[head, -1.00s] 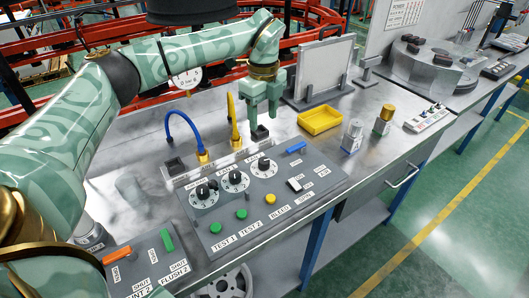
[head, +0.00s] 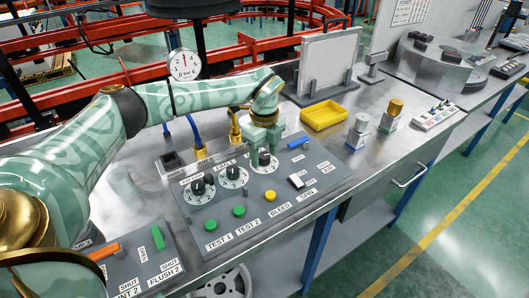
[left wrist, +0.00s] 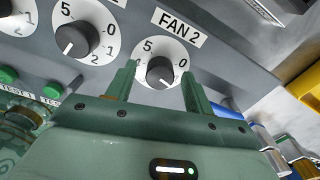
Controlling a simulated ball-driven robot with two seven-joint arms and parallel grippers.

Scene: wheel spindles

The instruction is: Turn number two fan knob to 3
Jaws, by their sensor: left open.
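The number two fan knob (left wrist: 160,71) is black on a white dial, under the label FAN 2 in the left wrist view. Its white mark points toward the lower side of the dial; I cannot read the exact number there. 5 shows at upper left and 0 at right. In the head view this knob (head: 264,159) is the rightmost of three dials on the grey panel (head: 225,215), partly covered by my gripper. My left gripper (head: 263,150) is open over it, with one finger on each side of the knob. Contact cannot be told. My right gripper is not in view.
Two more knobs (head: 198,187) (head: 233,172) sit left of it. Blue and yellow hoses rise behind. A yellow tray (head: 323,115) stands beyond.

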